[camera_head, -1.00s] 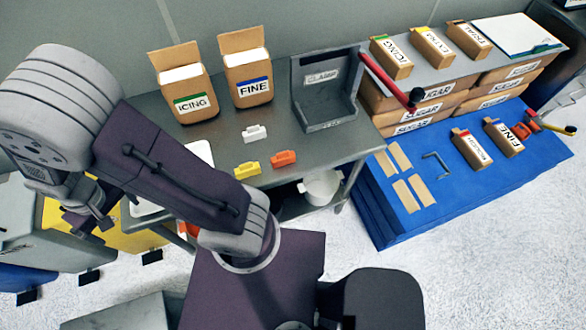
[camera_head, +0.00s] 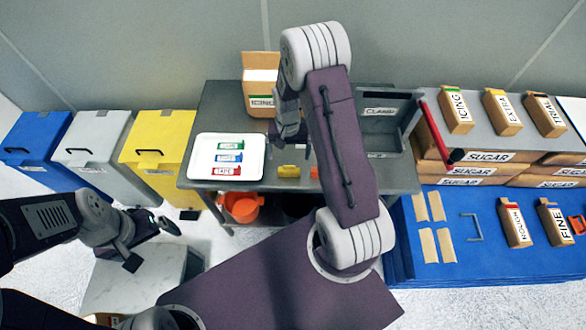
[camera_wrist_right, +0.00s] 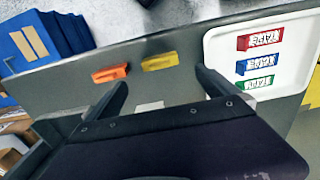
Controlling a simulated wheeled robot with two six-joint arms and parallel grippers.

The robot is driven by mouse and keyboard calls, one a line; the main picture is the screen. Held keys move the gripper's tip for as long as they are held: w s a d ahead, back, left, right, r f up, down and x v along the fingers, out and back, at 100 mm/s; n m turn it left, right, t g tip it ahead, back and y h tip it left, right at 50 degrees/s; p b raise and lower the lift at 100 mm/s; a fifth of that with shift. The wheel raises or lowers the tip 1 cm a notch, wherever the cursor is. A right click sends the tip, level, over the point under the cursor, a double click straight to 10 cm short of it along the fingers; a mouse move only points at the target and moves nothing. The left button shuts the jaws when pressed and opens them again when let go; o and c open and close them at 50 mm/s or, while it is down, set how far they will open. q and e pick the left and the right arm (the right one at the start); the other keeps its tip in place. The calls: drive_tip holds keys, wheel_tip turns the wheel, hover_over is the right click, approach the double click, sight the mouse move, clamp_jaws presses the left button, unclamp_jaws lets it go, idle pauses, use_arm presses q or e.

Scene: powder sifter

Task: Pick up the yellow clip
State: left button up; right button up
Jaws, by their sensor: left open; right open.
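The yellow clip (camera_head: 289,171) lies on the grey table just right of the white tray. In the right wrist view the yellow clip (camera_wrist_right: 160,62) lies beyond the fingertips, between their lines. My right gripper (camera_head: 290,140) hangs over the table behind the clip. It is open and empty, its two fingers spread in the wrist view (camera_wrist_right: 163,85). My left gripper (camera_head: 150,243) is open and empty, low at the left, away from the table.
An orange clip (camera_wrist_right: 109,73) lies beside the yellow one, and a white clip (camera_wrist_right: 150,106) is partly hidden behind my gripper. The white tray (camera_head: 199,143) holds labelled red, blue and green blocks. An ICING box (camera_head: 262,90) stands behind my right gripper.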

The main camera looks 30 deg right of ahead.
sight(289, 166)
wheel_tip(289, 166, down, 4)
drive_tip(key=shift+s+d+r+p, duration=0.1)
drive_tip(key=shift+s+r+p, duration=0.05)
drive_tip(key=shift+r+p, duration=0.15)
drive_tip(key=shift+f, duration=0.25)
wheel_tip(289, 166, down, 5)
drive_tip(key=shift+p, duration=0.75)
drive_tip(key=shift+f, duration=0.15)
drive_tip(key=c, duration=1.4)
drive_tip(key=shift+r, duration=0.2)
